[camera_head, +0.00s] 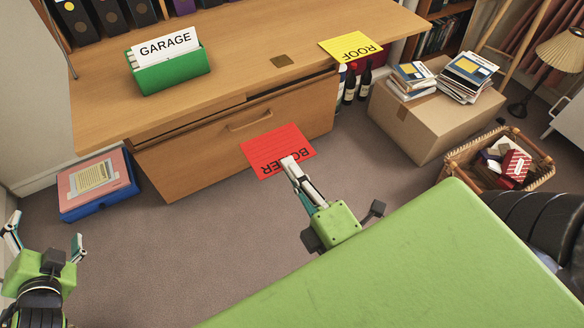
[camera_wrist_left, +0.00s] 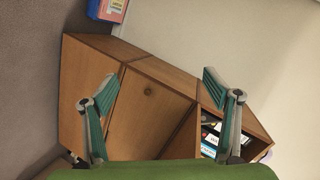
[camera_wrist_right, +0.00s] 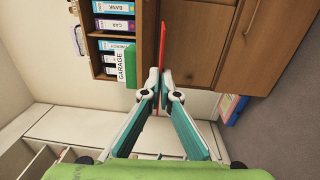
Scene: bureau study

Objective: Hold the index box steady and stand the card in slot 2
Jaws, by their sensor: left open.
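The green index box (camera_head: 172,75) stands on the desk at the back left, with a white card reading GARAGE (camera_head: 165,45) upright in it. My right gripper (camera_head: 290,163) is shut on the edge of a red card (camera_head: 275,143), held in front of the desk drawer and apart from the box. Its lettering is upside down and partly hidden by the fingers. The red card shows edge-on in the right wrist view (camera_wrist_right: 163,45). A yellow card reading ROOF (camera_head: 350,47) lies at the desk's right end. My left gripper (camera_head: 45,236) is open and empty, low at the left, away from the box.
Binders (camera_head: 110,15) stand behind the box. A blue box file (camera_head: 97,185) lies on the floor at left. A cardboard box (camera_head: 425,118) with books and a basket (camera_head: 500,160) are at right.

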